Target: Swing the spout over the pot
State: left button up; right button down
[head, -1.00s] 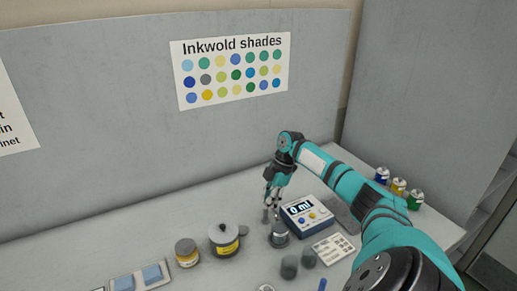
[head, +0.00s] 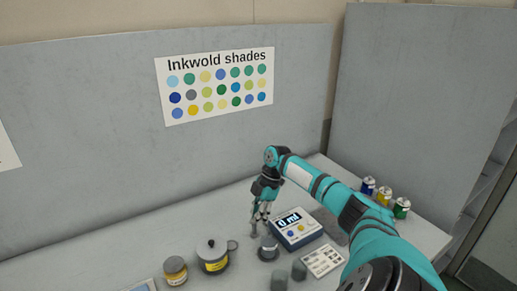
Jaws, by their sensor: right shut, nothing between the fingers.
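My right gripper (head: 259,219) points down, shut and empty, at the back of the bench beside the dosing unit. A slim grey post (head: 254,230) stands just below its fingers; I cannot tell whether they touch. It may be part of the spout, which I cannot make out clearly. A small dark grey pot (head: 268,251) stands just in front of the fingers. The dosing unit (head: 295,230) is a blue and white box reading "0 ml", right of the pot. My left gripper is out of view.
A yellow-banded jar (head: 174,271) stands at the left. A grey panel (head: 90,120) rises behind.

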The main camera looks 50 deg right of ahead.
pick_arm(q)
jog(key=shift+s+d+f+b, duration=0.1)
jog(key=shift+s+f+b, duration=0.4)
jog(key=shift+b, duration=0.3)
pick_arm(e)
notch_tip(320, 180, up, 10)
jog(key=shift+s, duration=0.15)
jog(key=shift+d, duration=0.15)
